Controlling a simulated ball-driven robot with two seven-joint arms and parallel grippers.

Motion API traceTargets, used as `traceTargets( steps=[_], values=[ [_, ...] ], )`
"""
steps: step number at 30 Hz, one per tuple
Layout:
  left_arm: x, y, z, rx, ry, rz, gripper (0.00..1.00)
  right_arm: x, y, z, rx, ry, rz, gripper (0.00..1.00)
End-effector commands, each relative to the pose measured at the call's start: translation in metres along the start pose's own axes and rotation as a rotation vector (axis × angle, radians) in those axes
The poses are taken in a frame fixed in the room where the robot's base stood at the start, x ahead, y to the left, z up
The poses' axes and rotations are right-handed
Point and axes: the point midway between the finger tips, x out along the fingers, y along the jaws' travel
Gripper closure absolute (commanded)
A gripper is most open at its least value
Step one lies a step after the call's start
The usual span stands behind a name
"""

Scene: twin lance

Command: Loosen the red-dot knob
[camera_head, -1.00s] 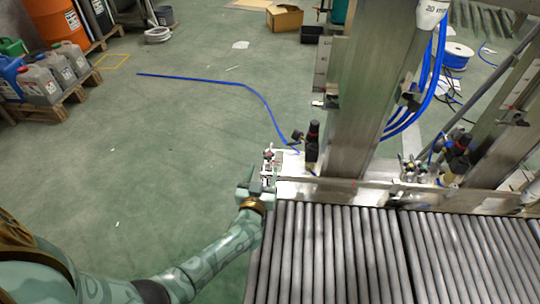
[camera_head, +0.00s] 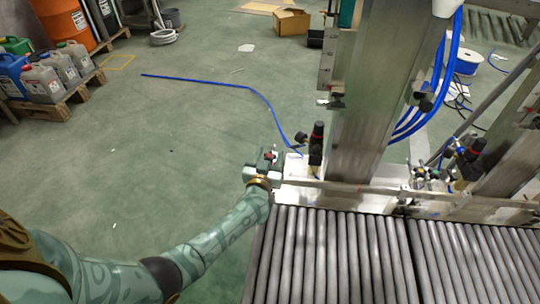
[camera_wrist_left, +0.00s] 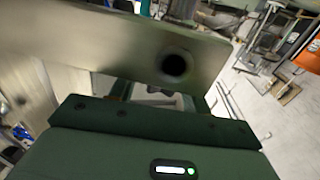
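My left gripper (camera_head: 266,165) is at the left end of the metal rail beside the roller conveyor. A small red spot (camera_head: 268,154) shows right at the gripper, but I cannot tell whether it is the red-dot knob. In the left wrist view, a grey metal plate (camera_wrist_left: 120,45) with a dark round hole crosses in front of my green gripper body (camera_wrist_left: 160,140). The fingertips are hidden behind it, so their opening and any grip do not show. My right gripper is in neither view.
A black upright fitting with a red band (camera_head: 316,145) stands just right of the gripper, near a thick metal post (camera_head: 365,100). More valves and fittings (camera_head: 465,155) sit farther right along the rail. The roller conveyor (camera_head: 330,255) fills the front right.

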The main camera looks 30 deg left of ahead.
Motion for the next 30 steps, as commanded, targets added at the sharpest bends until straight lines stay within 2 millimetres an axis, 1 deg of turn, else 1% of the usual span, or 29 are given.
traceTargets(
  steps=[1, 2, 3, 4, 9, 12, 13, 15, 18, 26, 27, 29, 30],
  values=[
    [0.000, 0.000, 0.000, 0.000, 0.000, 0.000, 0.68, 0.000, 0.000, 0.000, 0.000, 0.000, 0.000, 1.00],
    [0.000, 0.000, 0.000, 0.000, 0.000, 0.000, 0.76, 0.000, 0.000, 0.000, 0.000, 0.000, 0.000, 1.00],
    [0.000, 0.000, 0.000, 0.000, 0.000, 0.000, 0.87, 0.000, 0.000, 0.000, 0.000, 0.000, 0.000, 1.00],
    [0.000, 0.000, 0.000, 0.000, 0.000, 0.000, 0.90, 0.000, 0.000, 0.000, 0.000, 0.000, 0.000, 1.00],
    [0.001, 0.001, -0.002, -0.004, 0.002, -0.032, 0.90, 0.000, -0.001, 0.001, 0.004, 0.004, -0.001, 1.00],
    [0.001, 0.002, -0.004, -0.009, 0.002, -0.120, 0.90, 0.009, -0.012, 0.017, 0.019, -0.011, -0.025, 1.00],
    [0.001, 0.002, -0.003, -0.010, 0.002, -0.148, 0.90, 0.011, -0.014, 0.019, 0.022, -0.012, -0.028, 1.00],
    [0.001, 0.001, -0.002, -0.008, 0.002, -0.212, 0.90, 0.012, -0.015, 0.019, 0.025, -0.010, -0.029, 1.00],
    [0.000, 0.001, 0.000, -0.003, 0.000, -0.264, 0.90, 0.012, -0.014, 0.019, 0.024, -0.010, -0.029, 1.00],
    [0.000, 0.000, 0.000, 0.000, 0.001, -0.271, 0.90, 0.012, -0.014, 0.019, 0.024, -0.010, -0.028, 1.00],
    [0.000, 0.000, 0.000, 0.000, 0.001, -0.270, 0.62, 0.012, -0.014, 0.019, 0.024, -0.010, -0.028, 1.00],
    [0.000, 0.000, 0.000, 0.000, 0.001, -0.270, 0.45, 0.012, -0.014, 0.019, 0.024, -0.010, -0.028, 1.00],
    [0.000, 0.000, 0.000, 0.000, 0.001, -0.270, 0.45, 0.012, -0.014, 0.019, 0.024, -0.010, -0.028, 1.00]
  ],
)
